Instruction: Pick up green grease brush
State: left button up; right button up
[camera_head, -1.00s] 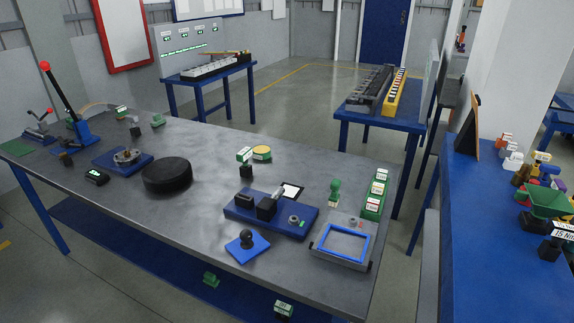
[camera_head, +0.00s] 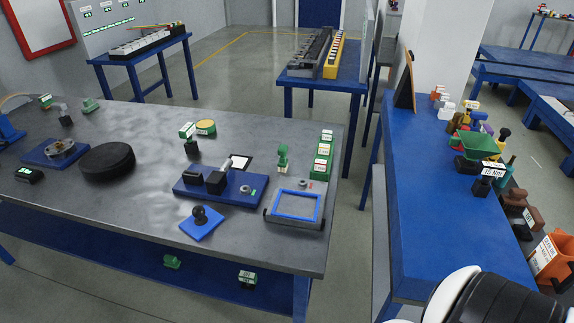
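I cannot tell for sure which thing is the green grease brush. A small upright green piece (camera_head: 283,156) with a rounded top stands on the grey table (camera_head: 130,210), left of the green labelled blocks (camera_head: 322,158). Another small green piece (camera_head: 90,105) is at the table's back left. A green piece (camera_head: 171,262) lies on the blue lower shelf. A thin teal item (camera_head: 508,172) stands among clutter on the right bench. A white and black part of my own arm shows at the bottom right. Neither gripper's fingers are in view.
The blue bench (camera_head: 405,215) at right holds a green funnel-like bin (camera_head: 474,144), small bottles, a "15 Nm" sign (camera_head: 492,170) and an orange bin (camera_head: 550,262). Its near left surface is clear. A narrow floor gap (camera_head: 345,235) separates bench and table. A black disc (camera_head: 107,162) lies on the table.

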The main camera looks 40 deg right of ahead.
aim_at(282, 164)
jog(key=i+j+z, duration=0.1)
jog(key=z, duration=0.75)
jog(key=i+j, duration=0.05)
